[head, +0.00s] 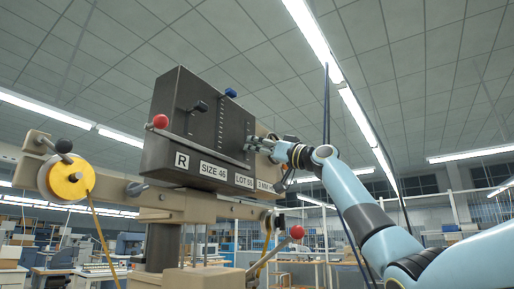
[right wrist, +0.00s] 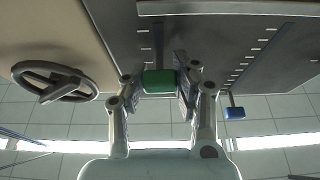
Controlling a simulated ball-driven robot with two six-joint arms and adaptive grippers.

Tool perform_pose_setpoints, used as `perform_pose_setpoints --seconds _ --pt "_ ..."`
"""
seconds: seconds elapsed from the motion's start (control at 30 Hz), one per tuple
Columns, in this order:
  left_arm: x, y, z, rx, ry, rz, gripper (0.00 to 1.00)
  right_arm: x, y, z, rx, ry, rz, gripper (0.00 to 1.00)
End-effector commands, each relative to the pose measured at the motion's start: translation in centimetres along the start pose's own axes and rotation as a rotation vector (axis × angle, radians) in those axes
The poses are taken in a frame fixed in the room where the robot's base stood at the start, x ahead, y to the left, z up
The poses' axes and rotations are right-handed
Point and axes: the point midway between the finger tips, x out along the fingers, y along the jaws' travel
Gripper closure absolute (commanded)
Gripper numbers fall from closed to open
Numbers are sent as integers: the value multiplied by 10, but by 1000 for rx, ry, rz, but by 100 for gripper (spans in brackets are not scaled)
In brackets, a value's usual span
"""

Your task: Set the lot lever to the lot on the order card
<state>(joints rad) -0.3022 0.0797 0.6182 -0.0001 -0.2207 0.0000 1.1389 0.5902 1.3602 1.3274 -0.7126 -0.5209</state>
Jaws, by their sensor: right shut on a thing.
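A dark machine box (head: 185,110) stands in the middle of the head view, with slots and tick marks on its face. White labels run along its lower edge: R, SIZE 46 (head: 213,171), one that seems to read LOT 55 (head: 244,178), and a partly covered one ending in MM. My right gripper (head: 255,147) reaches the right side of the box face. In the right wrist view its fingers (right wrist: 162,84) are shut on a green lever knob (right wrist: 160,80) beside a slot with tick marks. My left gripper is out of view.
A blue knob (right wrist: 234,113) sits close beside the right finger in the wrist view; a black handwheel (right wrist: 58,82) is at left. In the head view a dark blue knob (head: 200,106), another blue knob (head: 231,92) and red ball handles (head: 160,121) stick out. A yellow reel (head: 72,178) is at left.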

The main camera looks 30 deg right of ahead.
Motion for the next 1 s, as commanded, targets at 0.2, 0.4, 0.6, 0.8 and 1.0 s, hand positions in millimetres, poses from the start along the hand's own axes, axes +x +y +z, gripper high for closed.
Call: perform_pose_setpoints --seconds 0.2,0.4,0.6,0.8,1.0 --pt "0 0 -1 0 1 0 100 0 0 0 -1 0 0 100" --pt "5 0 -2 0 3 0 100 -2 0 6 -1 -1 0 100" --pt "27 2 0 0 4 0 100 -12 0 28 0 -1 0 100" --pt "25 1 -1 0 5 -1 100 -11 0 28 1 -5 -1 100" --pt "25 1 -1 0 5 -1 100 -11 0 30 2 -7 -1 61"
